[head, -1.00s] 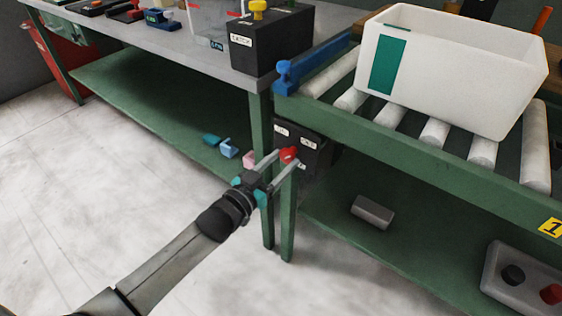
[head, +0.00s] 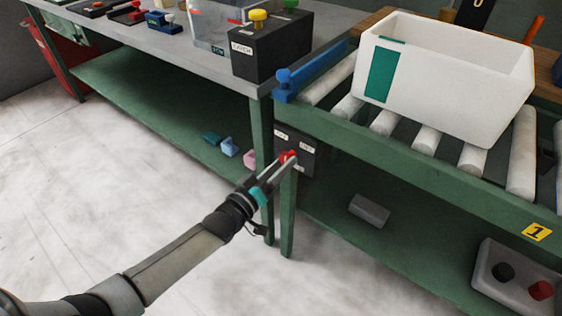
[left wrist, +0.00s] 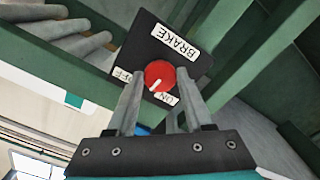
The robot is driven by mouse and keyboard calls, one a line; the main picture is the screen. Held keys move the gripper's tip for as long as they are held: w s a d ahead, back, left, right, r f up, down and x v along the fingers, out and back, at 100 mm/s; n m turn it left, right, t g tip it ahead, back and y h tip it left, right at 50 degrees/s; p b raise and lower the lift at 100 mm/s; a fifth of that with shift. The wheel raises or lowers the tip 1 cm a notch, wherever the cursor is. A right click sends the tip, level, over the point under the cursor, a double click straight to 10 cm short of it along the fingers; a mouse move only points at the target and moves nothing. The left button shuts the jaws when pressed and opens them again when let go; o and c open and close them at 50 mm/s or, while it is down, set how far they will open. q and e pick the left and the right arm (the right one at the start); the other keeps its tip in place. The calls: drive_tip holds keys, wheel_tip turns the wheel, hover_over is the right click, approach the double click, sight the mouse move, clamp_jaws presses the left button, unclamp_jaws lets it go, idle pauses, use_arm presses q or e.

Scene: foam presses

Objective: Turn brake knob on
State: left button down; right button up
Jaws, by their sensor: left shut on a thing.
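The red brake knob (head: 287,156) is on a dark box (head: 309,160) under the front corner of the roller table. In the left wrist view the knob (left wrist: 159,74) has a white pointer mark. The mark points between the OFF label (left wrist: 122,74) and the ON label (left wrist: 167,98), somewhat nearer ON. A BRAKE label (left wrist: 175,42) is on the same panel. My left gripper (head: 289,161) is shut on the knob, with one finger on each side of it in the left wrist view (left wrist: 160,78). My right gripper is not in view.
A green table leg (head: 288,215) stands close beside the gripper. A white bin (head: 440,85) sits on the rollers above. A grey block (head: 369,210) lies on the lower shelf. The floor at the left is clear.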

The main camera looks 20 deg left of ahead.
use_arm(q)
drive_tip(key=n, duration=1)
drive_tip(key=shift+b, duration=0.35)
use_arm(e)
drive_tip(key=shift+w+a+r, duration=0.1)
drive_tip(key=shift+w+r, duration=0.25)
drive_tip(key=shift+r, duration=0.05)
use_arm(q)
drive_tip(key=shift+n, duration=0.3)
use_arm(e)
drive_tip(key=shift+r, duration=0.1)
use_arm(q)
drive_tip(key=shift+c, duration=1.4)
unclamp_jaws()
drive_tip(key=shift+r, duration=0.1)
drive_tip(key=shift+s, duration=0.1)
drive_tip(key=p+v, duration=0.4)
drive_tip(key=v, duration=1.1)
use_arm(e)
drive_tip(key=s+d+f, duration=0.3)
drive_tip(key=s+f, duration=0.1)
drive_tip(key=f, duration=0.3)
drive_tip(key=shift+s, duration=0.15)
